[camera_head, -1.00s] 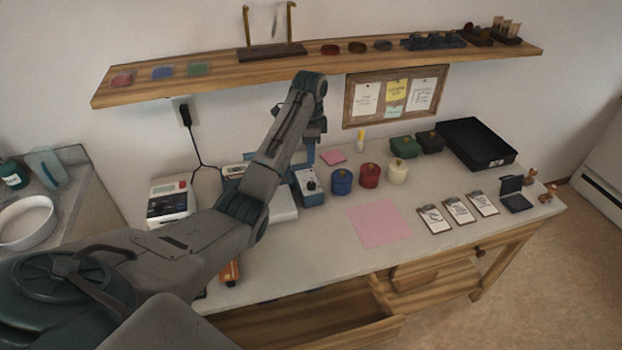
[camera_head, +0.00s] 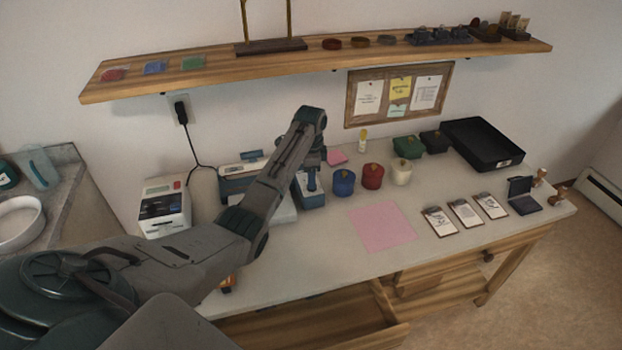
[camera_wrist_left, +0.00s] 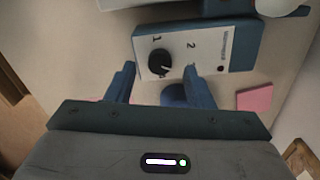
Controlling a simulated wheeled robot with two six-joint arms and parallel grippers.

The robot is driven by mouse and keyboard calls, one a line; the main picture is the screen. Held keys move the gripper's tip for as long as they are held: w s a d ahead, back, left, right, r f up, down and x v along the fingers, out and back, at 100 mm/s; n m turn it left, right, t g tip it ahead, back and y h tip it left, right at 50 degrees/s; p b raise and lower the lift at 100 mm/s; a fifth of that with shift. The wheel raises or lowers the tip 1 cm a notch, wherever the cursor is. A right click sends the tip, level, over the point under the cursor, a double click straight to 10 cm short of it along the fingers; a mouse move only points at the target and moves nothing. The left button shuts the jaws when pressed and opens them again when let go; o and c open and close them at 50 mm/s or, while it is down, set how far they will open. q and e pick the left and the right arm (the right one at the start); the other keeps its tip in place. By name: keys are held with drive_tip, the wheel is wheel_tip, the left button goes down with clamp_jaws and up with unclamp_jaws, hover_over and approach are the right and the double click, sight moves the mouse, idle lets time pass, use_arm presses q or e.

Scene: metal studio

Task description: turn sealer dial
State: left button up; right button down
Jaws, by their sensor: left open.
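The sealer (camera_head: 240,171) is a blue and white machine on the table, partly hidden behind my left arm. Its control box (camera_head: 313,201) has a blue body and a pale top. In the left wrist view the black dial (camera_wrist_left: 159,62) sits on the pale panel (camera_wrist_left: 205,58), with marks 1 and 2 beyond it and a light line on its right side. My left gripper (camera_wrist_left: 160,70) is open, its fingers on either side of the dial; contact cannot be told. In the head view my left gripper (camera_head: 311,184) points down over the control box and hides the dial.
Blue (camera_head: 344,183), red (camera_head: 373,177) and cream (camera_head: 401,175) lidded pots stand right of the control box. A white device (camera_head: 164,212) with a cord stands left. A pink sheet (camera_head: 382,228) lies in front. The wooden shelf (camera_head: 210,76) hangs above.

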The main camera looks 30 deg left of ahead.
use_arm(q)
wheel_tip(320, 180, down, 2)
drive_tip(key=shift+f, duration=0.4)
